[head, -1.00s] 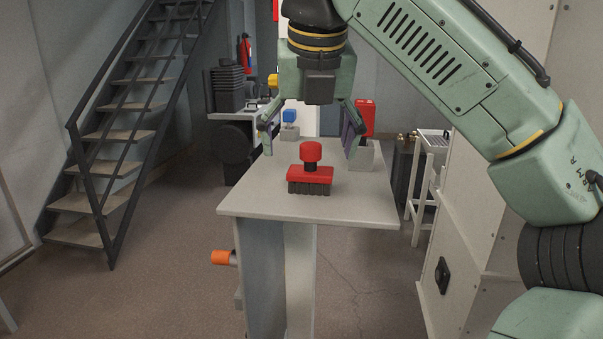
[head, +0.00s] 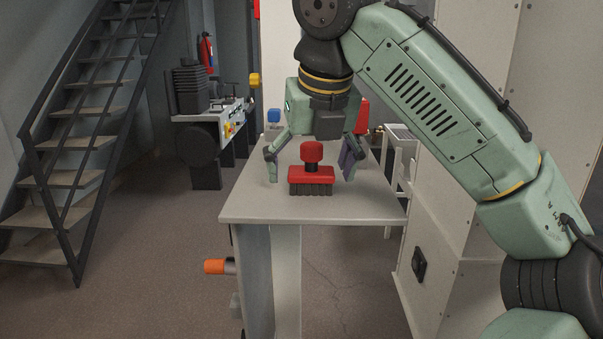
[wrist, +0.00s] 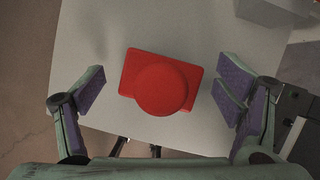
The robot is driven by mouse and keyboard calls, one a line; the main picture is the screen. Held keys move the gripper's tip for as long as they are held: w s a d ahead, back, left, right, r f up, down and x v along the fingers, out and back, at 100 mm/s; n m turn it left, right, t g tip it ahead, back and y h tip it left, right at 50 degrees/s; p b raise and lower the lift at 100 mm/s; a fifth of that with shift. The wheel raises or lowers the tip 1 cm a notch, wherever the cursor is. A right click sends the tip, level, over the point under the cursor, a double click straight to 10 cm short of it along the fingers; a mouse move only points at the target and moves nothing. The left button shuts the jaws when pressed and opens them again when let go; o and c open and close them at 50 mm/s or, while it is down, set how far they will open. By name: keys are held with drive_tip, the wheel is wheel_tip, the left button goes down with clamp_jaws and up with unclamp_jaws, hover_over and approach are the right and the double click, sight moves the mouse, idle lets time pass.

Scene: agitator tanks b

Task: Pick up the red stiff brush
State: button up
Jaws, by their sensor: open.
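The red stiff brush (head: 311,176) stands upright on the grey table (head: 245,208), dark bristles down and its round red knob on top. In the wrist view the brush (wrist: 162,84) is seen from above, between the two purple-padded fingers. My gripper (head: 310,172) is open, one finger to the left and one to the right of the brush. In the wrist view my gripper (wrist: 163,105) shows a gap between each finger and the brush. The fingers appear apart from it.
A blue-topped object (head: 273,116) and a red object (head: 362,115) stand farther back, partly hidden by my gripper. A tall pale cabinet (head: 450,200) is close on the right. An orange-ended fitting (head: 215,266) sticks out left below the tabletop. The table's front is clear.

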drive_tip(key=c, duration=1.5)
drive_tip(key=shift+r, duration=0.15)
